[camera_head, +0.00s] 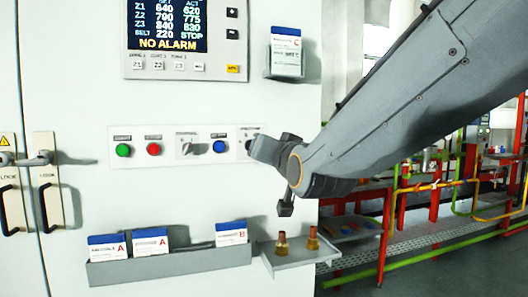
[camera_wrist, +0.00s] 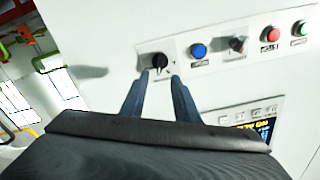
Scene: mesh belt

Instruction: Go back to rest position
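My gripper (camera_wrist: 160,78) shows in the wrist view as two dark fingers, spread apart. A black rotary knob (camera_wrist: 158,61) on the white panel lies just ahead of and between the fingertips. I cannot tell whether the fingers touch it. In the head view my arm reaches in from the upper right, and my gripper (camera_head: 254,148) is close to the right end of the button strip (camera_head: 170,162). It hides most of the knob there. No loose object shows between the fingers.
The strip also has a green button (camera_head: 123,150), a red button (camera_head: 154,149), a selector (camera_head: 187,148) and a blue button (camera_head: 219,146). A display (camera_head: 167,25) reads "NO ALARM". Below are a card tray (camera_head: 175,262) and a small shelf (camera_head: 300,257) with two brass parts.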

